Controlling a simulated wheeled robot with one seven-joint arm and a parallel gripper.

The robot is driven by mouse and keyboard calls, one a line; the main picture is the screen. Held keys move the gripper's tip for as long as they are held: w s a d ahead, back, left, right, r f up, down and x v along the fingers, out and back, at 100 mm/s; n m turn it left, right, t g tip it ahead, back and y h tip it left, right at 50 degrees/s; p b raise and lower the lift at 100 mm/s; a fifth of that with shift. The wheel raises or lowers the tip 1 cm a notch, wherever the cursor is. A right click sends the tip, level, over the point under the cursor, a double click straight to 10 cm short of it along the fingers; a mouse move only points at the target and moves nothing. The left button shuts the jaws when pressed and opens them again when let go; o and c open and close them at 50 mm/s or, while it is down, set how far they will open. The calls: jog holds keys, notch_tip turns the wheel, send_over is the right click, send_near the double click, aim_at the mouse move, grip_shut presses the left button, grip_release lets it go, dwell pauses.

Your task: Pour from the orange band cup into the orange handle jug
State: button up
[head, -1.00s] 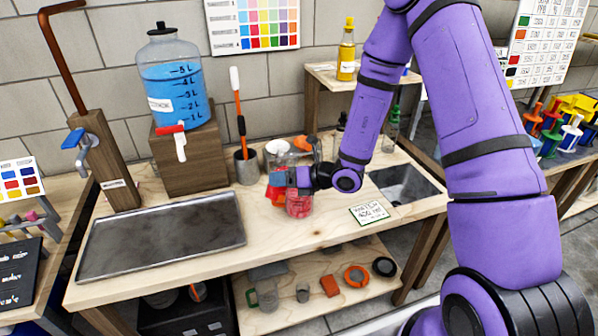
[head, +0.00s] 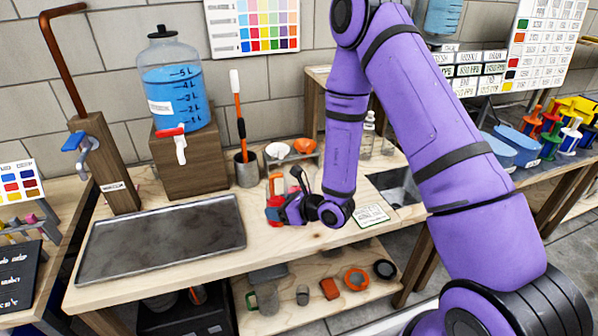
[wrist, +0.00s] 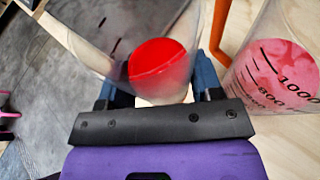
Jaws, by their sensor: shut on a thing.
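My gripper (head: 283,212) is shut on a clear cup (wrist: 170,25) above the worktop. In the wrist view it stands between the blue fingertips, with red contents (wrist: 162,68) low inside; no orange band shows. The cup is mostly hidden by the fingers in the head view. The clear jug (wrist: 285,75) stands just right of the cup in the wrist view. It has black volume marks, pinkish-red contents and an orange handle (wrist: 238,30). In the head view the handle (head: 276,185) shows just behind my gripper, which hides much of the jug.
A metal tray (head: 165,235) lies to the left, with a blue-filled dispenser (head: 172,85) behind it. A written card (head: 371,216) lies right of my gripper. Bare wood shows between tray and gripper.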

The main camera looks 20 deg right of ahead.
aim_at(283, 195)
jog(key=shift+s+a+f+n, duration=0.1)
jog(key=shift+f+n, duration=0.05)
jog(key=shift+n, duration=0.15)
jog(key=shift+h, duration=0.3)
jog(key=shift+r, duration=2.45)
